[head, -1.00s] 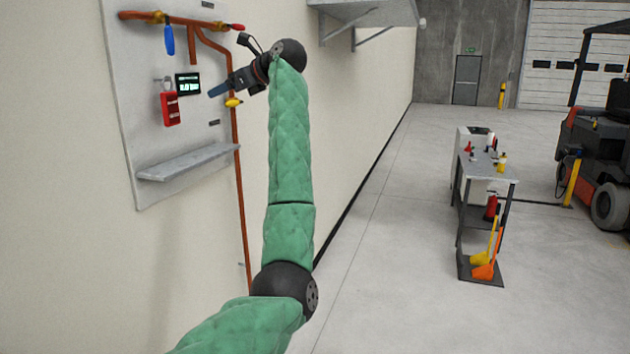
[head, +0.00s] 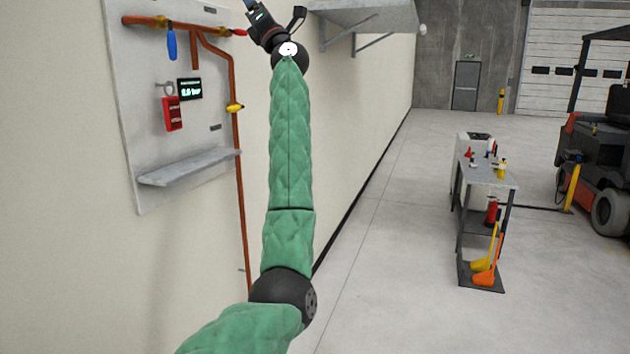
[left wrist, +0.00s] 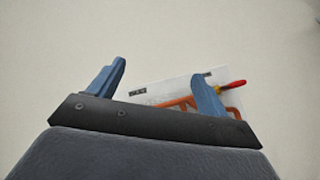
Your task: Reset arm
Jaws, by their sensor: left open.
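My left arm rises through the middle of the head view, with its left gripper (head: 248,4) at the top edge, partly cut off. In the left wrist view the left gripper (left wrist: 160,85) has its two blue fingers spread apart with nothing between them. The wall panel (head: 135,80) with copper tube (head: 233,130) is at the left of the head view, apart from the gripper. The panel also shows small behind the fingers in the left wrist view (left wrist: 170,90). My right gripper is not in view.
A wall shelf (head: 370,17) is near my wrist. A cart (head: 490,175) and forklift (head: 605,150) stand right. The floor between is clear.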

